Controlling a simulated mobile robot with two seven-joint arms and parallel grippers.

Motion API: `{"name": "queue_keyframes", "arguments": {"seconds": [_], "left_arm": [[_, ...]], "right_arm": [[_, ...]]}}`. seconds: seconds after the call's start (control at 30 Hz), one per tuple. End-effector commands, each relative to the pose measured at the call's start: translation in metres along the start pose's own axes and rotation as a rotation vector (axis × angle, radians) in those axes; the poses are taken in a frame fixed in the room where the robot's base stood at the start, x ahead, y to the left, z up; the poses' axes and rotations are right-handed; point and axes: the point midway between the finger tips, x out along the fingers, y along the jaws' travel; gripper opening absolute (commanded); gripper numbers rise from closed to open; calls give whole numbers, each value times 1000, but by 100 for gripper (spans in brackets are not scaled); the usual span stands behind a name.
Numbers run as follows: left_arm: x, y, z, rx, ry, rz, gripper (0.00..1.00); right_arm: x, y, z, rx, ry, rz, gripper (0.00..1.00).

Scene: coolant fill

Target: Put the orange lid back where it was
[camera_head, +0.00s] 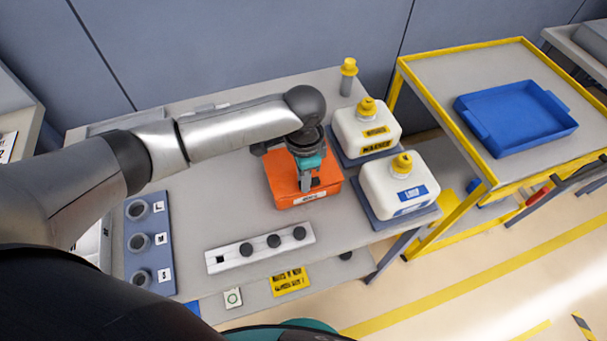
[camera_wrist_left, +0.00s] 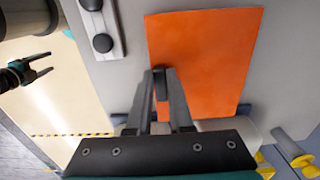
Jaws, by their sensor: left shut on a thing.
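The orange lid (camera_head: 283,186) shows as a flat orange top at the middle of the table, with an orange front side and a white label below it. In the left wrist view the lid (camera_wrist_left: 205,60) is a plain orange sheet beyond the fingers. My left gripper (camera_head: 305,184) points down over it; its fingers (camera_wrist_left: 161,78) are closed on a small dark piece, seemingly the lid's handle. I cannot tell whether a gap lies under the lid. My right gripper (camera_wrist_left: 38,66) is open and empty, away from the lid, at the left of the wrist view.
Two white jugs with yellow caps (camera_head: 366,128) (camera_head: 399,185) stand on blue-grey trays right of the lid. A white strip with black knobs (camera_head: 260,247) lies in front. A blue-grey socket panel (camera_head: 149,242) is at left. A yellow-edged cart holds a blue tray (camera_head: 515,117).

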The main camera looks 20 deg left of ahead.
Motion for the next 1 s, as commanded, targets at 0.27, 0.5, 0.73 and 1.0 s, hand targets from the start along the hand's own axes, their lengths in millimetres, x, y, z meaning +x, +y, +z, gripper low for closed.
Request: {"name": "queue_keyframes", "arguments": {"seconds": [0.27, 0.5, 0.73, 1.0], "left_arm": [[3, 0, 0, 0, 0, 0, 28], [3, 0, 0, 0, 0, 0, 49], [1, 0, 0, 0, 0, -1, 49], [-40, -1, -1, 1, 3, -3, 49]], "right_arm": [[0, 0, -1, 0, 1, 0, 69], [0, 0, -1, 0, 1, 0, 69], [0, 0, -1, -1, 1, 0, 69], [-6, 0, -1, -1, 1, -1, 69]]}}
